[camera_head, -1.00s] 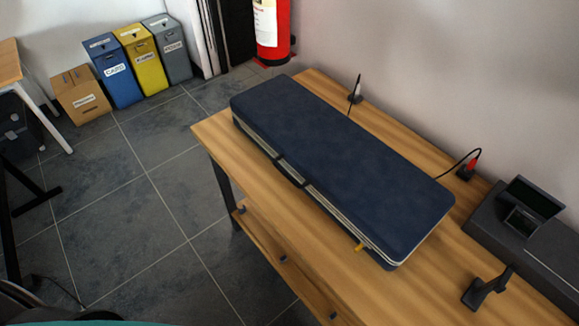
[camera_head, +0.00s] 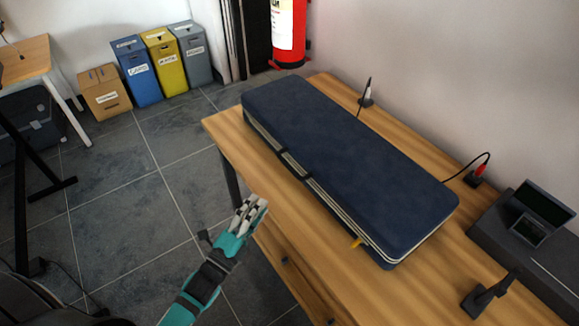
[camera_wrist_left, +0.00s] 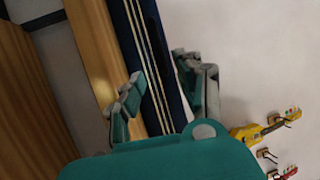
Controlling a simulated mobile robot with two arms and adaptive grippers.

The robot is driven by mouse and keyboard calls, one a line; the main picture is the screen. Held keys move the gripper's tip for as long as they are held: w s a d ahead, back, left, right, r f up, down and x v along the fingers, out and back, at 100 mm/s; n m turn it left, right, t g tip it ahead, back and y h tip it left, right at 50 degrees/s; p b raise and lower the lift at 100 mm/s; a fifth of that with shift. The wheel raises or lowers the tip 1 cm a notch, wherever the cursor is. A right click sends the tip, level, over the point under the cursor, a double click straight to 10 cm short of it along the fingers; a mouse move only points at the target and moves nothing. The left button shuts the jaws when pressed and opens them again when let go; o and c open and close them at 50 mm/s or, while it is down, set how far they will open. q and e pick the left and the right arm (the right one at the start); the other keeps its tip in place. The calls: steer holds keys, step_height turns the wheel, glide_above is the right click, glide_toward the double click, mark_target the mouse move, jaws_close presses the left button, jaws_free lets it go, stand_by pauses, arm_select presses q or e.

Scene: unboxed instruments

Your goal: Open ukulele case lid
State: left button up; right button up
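The ukulele case (camera_head: 350,160) is long and dark blue, with pale trim along its seam. It lies on the wooden table with its lid shut. My left gripper (camera_head: 258,203) is in front of the table's front edge, apart from the case. In the left wrist view its fingers (camera_wrist_left: 165,95) are spread and empty, and the case side (camera_wrist_left: 150,60) shows beyond, between them. My right gripper is not in view.
The wooden table (camera_head: 225,130) has a bare strip in front of the case. A black stand (camera_head: 485,297) and a dark device (camera_head: 540,225) are at the right. Two small cabled items (camera_head: 366,98) are behind the case. Bins (camera_head: 165,62) stand far left.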

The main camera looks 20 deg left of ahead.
mark_target(289, 165)
arm_select(q)
steer(key=p+x, duration=0.1)
steer(key=x, duration=1.3)
steer(key=shift+w+d, duration=0.1)
steer(key=shift+w, duration=0.1)
steer(key=shift+f, duration=0.1)
jaws_close()
